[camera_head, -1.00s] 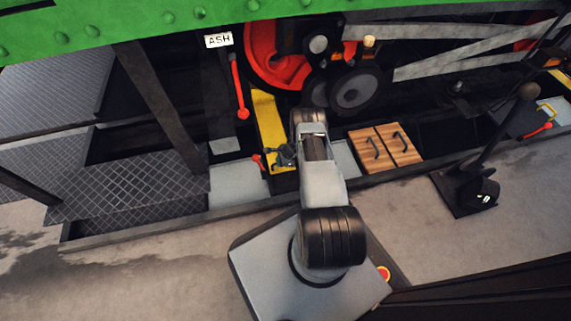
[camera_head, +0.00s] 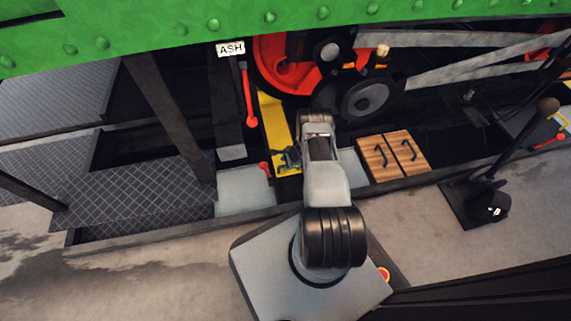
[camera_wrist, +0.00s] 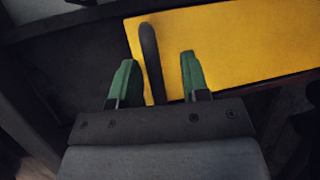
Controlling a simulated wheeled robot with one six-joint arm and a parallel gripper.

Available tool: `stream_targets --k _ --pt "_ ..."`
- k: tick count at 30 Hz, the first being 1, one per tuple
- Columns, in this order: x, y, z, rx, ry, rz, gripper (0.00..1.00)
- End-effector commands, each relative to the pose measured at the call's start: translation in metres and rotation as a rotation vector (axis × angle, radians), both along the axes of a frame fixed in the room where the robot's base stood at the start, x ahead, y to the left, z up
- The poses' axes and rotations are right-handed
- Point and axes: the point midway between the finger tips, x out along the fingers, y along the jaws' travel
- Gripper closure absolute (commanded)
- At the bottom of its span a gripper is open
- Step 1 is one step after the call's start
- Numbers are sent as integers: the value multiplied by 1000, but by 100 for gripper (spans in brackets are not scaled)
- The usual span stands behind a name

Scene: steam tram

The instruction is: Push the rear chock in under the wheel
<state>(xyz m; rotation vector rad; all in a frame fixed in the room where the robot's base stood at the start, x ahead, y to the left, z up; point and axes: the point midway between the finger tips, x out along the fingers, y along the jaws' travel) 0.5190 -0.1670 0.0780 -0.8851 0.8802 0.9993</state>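A long yellow piece (camera_head: 273,122), which looks like the chock, lies beside the red wheel (camera_head: 285,72) in the head view. In the wrist view the yellow piece (camera_wrist: 235,50) fills the upper right, with a dark upright handle (camera_wrist: 151,60) at its left part. My gripper (camera_wrist: 158,78) has its two green fingers apart, with the handle between them and gaps at both sides. In the head view my gripper (camera_head: 288,158) is over the yellow piece's near end, partly hidden by my arm. The wheel's contact with the ground is hidden.
Two wooden blocks with dark handles (camera_head: 393,155) sit right of my arm. Red levers (camera_head: 248,98) and a grey plate (camera_head: 244,190) are at the left. A black lever stand (camera_head: 480,200) is at the right. A dark low edge (camera_head: 165,230) runs along the front.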

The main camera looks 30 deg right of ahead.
Motion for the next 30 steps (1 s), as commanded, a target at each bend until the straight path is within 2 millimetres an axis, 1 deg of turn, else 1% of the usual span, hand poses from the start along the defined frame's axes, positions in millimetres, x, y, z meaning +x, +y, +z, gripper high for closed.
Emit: stream_targets --k 5,8,11,15,21,24,30 --pt "-1 0 1 2 2 0 58" --pt "-3 -2 9 2 3 0 58" --pt "-6 -6 24 2 2 -1 58" --pt "-14 -14 51 2 2 -1 58" --pt "-25 -27 87 0 1 0 58" --pt "-30 -32 101 0 0 2 58" --pt "-36 -39 119 1 1 2 58"
